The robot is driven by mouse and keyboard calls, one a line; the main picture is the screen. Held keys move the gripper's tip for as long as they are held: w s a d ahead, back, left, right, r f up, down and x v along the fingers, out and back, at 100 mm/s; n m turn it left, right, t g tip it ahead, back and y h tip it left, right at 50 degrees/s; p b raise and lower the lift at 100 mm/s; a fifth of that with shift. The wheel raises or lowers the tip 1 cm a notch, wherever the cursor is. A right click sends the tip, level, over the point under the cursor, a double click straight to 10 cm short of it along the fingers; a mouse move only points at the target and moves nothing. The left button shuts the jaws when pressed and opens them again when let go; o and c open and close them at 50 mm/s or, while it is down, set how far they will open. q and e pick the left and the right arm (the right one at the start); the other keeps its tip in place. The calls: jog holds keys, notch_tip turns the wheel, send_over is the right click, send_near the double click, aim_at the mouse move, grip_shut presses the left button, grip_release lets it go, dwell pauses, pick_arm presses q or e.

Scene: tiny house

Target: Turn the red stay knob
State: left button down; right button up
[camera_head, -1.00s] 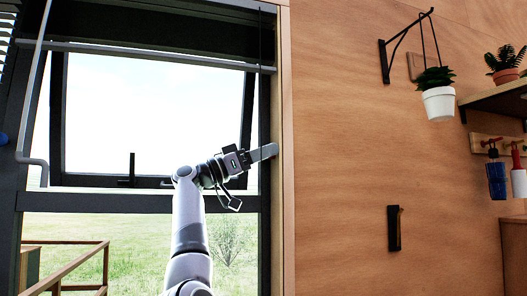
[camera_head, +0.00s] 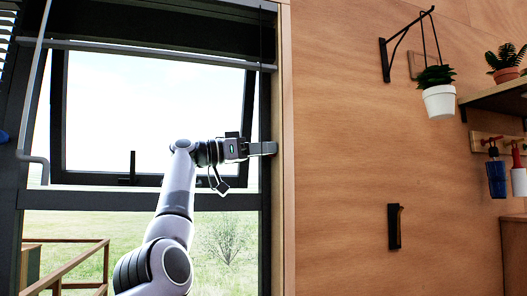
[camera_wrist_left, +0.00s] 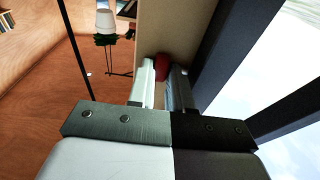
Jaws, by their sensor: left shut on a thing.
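The red stay knob (camera_wrist_left: 162,66) shows in the left wrist view between the fingertips of my left gripper (camera_wrist_left: 160,75). The gripper is shut on it, at the window frame's edge. In the head view my left gripper (camera_head: 270,148) points right against the window's right side, and the knob is hidden there. The tilted window sash (camera_head: 153,181) stands open behind the arm. My right gripper is in neither view.
The wooden wall (camera_head: 340,170) is right of the window. A grey rod (camera_head: 40,90) runs down the window's left side.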

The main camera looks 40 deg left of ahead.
pick_arm(q)
jog(key=shift+s+r+y, duration=0.1)
jog(key=shift+r+y, duration=0.2)
jog(key=shift+r, duration=0.1)
jog(key=shift+g, duration=0.4)
jog(key=c, duration=1)
grip_release()
jog(key=shift+f, duration=0.2)
jog(key=shift+c, duration=0.2)
jog(key=b+v, duration=0.2)
jog(key=v, duration=0.5)
jog(key=shift+a, duration=0.1)
